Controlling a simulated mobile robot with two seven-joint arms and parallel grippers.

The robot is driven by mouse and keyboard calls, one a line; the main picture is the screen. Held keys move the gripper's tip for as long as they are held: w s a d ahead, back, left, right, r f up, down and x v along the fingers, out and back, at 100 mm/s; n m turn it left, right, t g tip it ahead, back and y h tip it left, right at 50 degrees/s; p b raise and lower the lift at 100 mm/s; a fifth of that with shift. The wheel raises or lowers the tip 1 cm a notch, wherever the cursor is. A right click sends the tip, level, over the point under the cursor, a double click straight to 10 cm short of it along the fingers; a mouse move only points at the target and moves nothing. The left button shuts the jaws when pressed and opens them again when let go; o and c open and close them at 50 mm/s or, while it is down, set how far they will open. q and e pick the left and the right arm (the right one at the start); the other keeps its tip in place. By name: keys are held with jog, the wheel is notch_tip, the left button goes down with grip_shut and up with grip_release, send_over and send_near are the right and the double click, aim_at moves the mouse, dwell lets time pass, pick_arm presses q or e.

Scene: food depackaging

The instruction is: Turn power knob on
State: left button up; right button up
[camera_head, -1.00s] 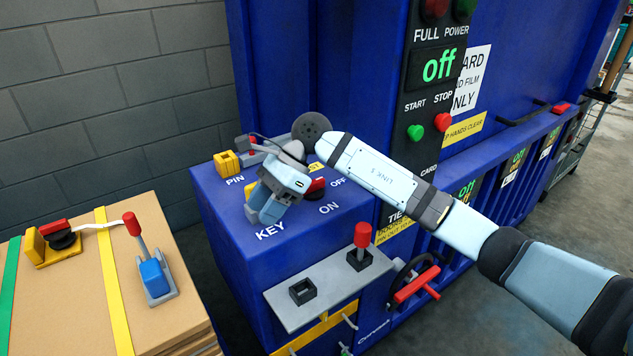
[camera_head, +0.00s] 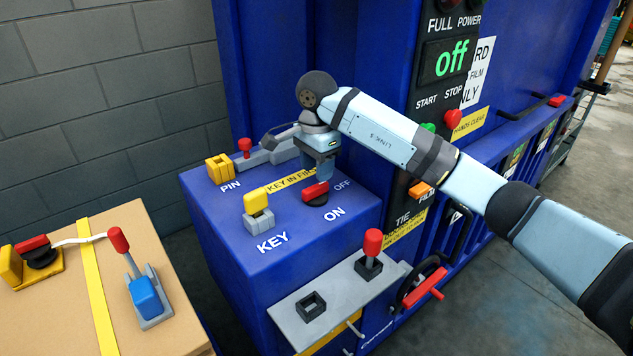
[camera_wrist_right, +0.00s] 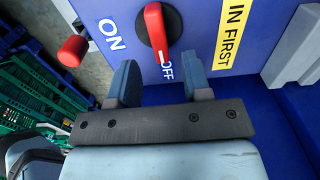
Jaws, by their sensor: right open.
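The power knob (camera_head: 316,193) is a red bar on a black round base, on top of the blue machine between the ON and OFF labels. In the right wrist view the red knob (camera_wrist_right: 157,30) has one end beside the OFF label. My right gripper (camera_head: 319,178) is just behind and above the knob, pointing down. In the right wrist view my right gripper (camera_wrist_right: 162,82) is open and empty, with the knob beyond its fingertips and no visible contact. The display (camera_head: 453,60) reads "off" in green. My left gripper is not in view.
A yellow key (camera_head: 257,204) stands in its holder left of the knob. A yellow block (camera_head: 221,167) sits by the PIN label. A red-handled lever (camera_head: 371,250) rises from the grey front shelf (camera_head: 335,318). A cardboard box (camera_head: 75,320) carries another lever device (camera_head: 146,292).

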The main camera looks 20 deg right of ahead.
aim_at(317, 185)
jog(key=shift+f, duration=2.35)
jog(key=shift+s, duration=0.1)
grip_shut()
